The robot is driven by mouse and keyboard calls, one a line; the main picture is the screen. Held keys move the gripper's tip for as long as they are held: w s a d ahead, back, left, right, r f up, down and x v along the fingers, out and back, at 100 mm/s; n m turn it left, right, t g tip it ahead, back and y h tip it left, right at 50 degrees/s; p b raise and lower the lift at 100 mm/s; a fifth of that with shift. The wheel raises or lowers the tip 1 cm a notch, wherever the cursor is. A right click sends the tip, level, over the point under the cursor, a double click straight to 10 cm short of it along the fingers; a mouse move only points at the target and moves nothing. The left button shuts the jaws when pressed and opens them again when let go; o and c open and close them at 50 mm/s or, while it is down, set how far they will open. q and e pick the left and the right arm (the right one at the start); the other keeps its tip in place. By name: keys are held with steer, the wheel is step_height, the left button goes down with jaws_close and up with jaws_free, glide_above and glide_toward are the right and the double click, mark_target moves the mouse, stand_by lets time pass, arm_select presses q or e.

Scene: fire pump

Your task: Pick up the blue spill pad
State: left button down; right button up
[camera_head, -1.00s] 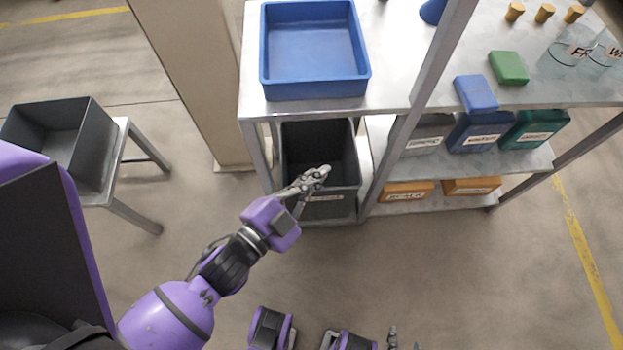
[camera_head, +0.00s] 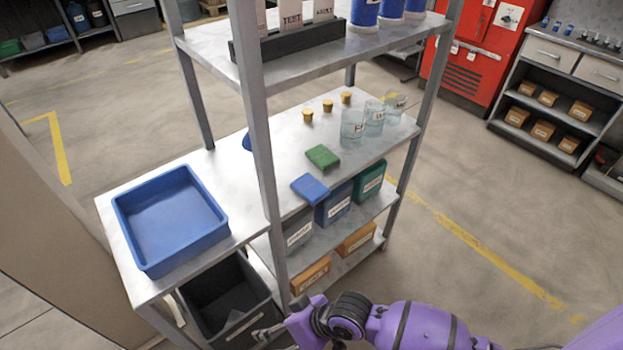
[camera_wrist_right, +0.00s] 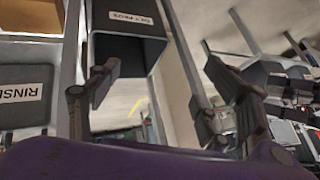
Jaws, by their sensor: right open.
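The blue spill pad (camera_head: 310,188) lies flat at the front edge of the steel shelf's middle level in the head view, above the blue bin. A green pad (camera_head: 322,156) lies just behind it. My right gripper (camera_head: 264,333) is low in front of the shelf, near the dark grey bin, below and to the left of the blue pad and apart from it. In the right wrist view the same gripper (camera_wrist_right: 155,95) has its fingers spread with nothing between them. The blue pad cannot be made out there. My left gripper is out of view.
A blue tray (camera_head: 172,225) stands on the left part of the bench, above the dark grey bin (camera_head: 225,300). A shelf post (camera_head: 262,140) rises between tray and pad. Glass beakers (camera_head: 353,128) and yellow-capped items (camera_head: 328,106) stand behind. Labelled bins (camera_head: 335,205) sit below the pad.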

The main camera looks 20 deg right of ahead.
steer(key=w+d+r+n+h+p, duration=0.1)
steer(key=w+d+r+p, duration=0.1)
steer(key=w+d+r, duration=0.4)
steer(key=w+d+r+h+p, duration=0.2)
steer(key=w+r, duration=0.6)
steer(key=r, duration=0.1)
steer(key=m+h+p, duration=0.1)
steer(key=h+p, duration=0.1)
glide_toward(313, 188)
steer(key=shift+a+f, duration=0.35)
steer(key=shift+f, duration=0.2)
steer(key=shift+t, duration=0.3)
steer(key=x, duration=0.3)
steer(key=b+x, duration=0.1)
steer(key=x, duration=0.3)
steer(key=shift+d+f, duration=0.2)
steer(key=shift+f, duration=0.05)
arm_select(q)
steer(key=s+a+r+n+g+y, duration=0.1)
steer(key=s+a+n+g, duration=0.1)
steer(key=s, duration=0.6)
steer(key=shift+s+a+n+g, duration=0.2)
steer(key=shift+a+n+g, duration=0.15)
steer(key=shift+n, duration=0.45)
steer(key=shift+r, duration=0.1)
arm_select(e)
steer(key=shift+c, duration=0.5)
steer(key=c, duration=0.9)
steer(key=shift+c, duration=0.2)
